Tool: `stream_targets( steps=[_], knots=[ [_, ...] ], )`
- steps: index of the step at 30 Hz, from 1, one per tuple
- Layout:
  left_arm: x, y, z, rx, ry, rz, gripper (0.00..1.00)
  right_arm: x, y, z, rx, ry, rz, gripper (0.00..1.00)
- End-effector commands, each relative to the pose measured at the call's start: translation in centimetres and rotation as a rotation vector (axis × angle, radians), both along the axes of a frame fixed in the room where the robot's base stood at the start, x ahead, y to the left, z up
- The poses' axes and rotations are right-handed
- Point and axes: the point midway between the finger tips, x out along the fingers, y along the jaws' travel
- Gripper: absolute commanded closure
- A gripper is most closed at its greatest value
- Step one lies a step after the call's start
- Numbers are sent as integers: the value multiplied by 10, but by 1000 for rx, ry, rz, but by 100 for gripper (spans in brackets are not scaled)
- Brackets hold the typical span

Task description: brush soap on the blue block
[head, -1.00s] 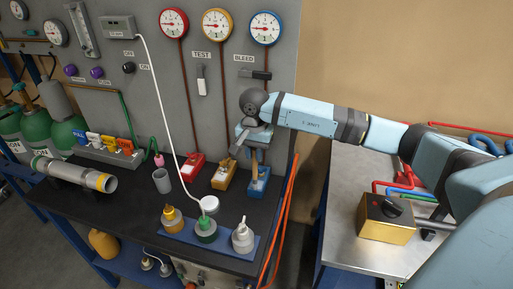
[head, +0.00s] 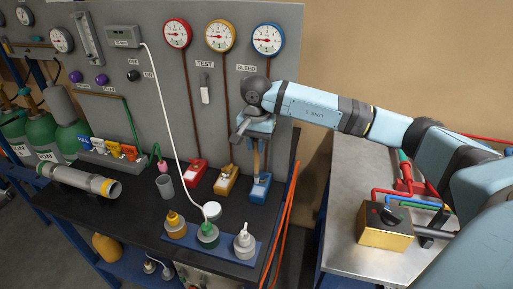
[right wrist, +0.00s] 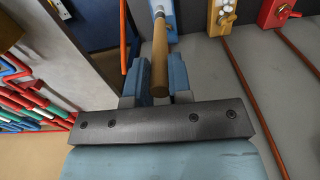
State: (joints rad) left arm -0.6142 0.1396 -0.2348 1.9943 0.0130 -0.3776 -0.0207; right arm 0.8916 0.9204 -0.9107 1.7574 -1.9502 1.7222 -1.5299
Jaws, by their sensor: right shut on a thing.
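My right gripper (head: 254,131) is shut on the wooden handle of a brush (head: 256,158). The brush hangs upright below the fingers, over the blue block (head: 260,190) at the right end of the bench. Its lower end is at the block's upper part; I cannot tell whether it touches. In the right wrist view the handle (right wrist: 160,58) runs between the blue fingers (right wrist: 160,88), towards the blue block (right wrist: 170,12), which is partly hidden. I cannot make out soap on the block. My left gripper is not in view.
A red block (head: 194,173) and a yellow block (head: 226,181) stand left of the blue one. Orange hoses (head: 288,220) hang at the bench's right edge.

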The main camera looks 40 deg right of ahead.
Motion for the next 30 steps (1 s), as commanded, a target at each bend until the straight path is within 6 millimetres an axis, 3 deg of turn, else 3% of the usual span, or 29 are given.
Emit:
stream_targets(
  steps=[10, 21, 30],
  knots=[
    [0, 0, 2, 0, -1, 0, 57, 0, 0, 3, -1, 1, 0, 100],
    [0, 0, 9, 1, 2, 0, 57, 0, 0, 30, -1, 1, 1, 100],
    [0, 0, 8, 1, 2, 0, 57, 0, 0, 30, 0, 1, 0, 100]
  ],
)
